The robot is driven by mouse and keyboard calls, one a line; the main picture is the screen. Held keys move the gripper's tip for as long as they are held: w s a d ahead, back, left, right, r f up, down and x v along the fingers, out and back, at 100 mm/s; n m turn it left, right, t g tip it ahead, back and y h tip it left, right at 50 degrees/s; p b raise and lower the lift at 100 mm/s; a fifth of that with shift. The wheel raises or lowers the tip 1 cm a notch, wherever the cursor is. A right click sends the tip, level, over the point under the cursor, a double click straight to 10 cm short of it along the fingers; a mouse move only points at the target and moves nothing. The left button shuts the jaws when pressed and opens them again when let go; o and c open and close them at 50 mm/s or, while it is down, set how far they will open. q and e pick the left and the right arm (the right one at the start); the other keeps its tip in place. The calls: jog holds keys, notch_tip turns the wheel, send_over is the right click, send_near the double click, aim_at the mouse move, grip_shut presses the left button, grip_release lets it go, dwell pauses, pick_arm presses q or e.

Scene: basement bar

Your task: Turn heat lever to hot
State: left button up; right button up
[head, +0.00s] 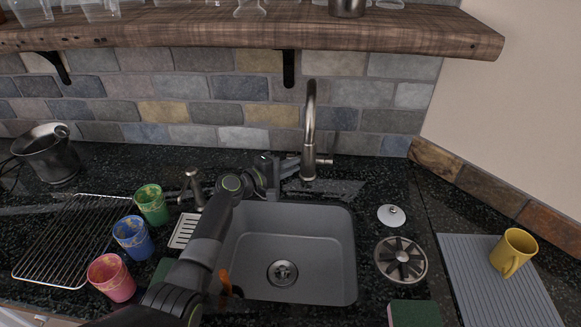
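The tall metal faucet (311,115) stands behind the sink, its curved neck upright. A short lever (325,161) sticks out to the right from the faucet's lower body; I take it for the heat lever. My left arm reaches over the sink's left side. My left gripper (291,168) is at the left side of the faucet base, very close to it, on the side away from the lever. Its fingers are small and dark here, so I cannot tell whether they touch the faucet or are open. My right gripper is not in view.
The grey sink (347,262) lies in front of the faucet. A small dispenser (192,187) and green, blue and red cups stand left. A wire rack (70,240) is farther left. A drain part (400,260), grey mat (480,270) and yellow mug (513,250) are right. A wooden shelf (400,32) hangs above.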

pick_arm(q)
jog(key=shift+o, duration=0.2)
jog(key=shift+a, duration=0.1)
jog(key=shift+s+a+r+p, duration=0.1)
jog(key=shift+s+a+p, duration=0.2)
jog(key=shift+p, duration=0.1)
jog(key=f+p+v, duration=0.1)
jog(key=p+v, duration=0.1)
jog(key=v, duration=0.4)
jog(key=shift+s+r+p, duration=0.25)
jog(key=shift+r+p, duration=0.15)
jog(key=shift+r, duration=0.1)
jog(key=shift+a, duration=0.1)
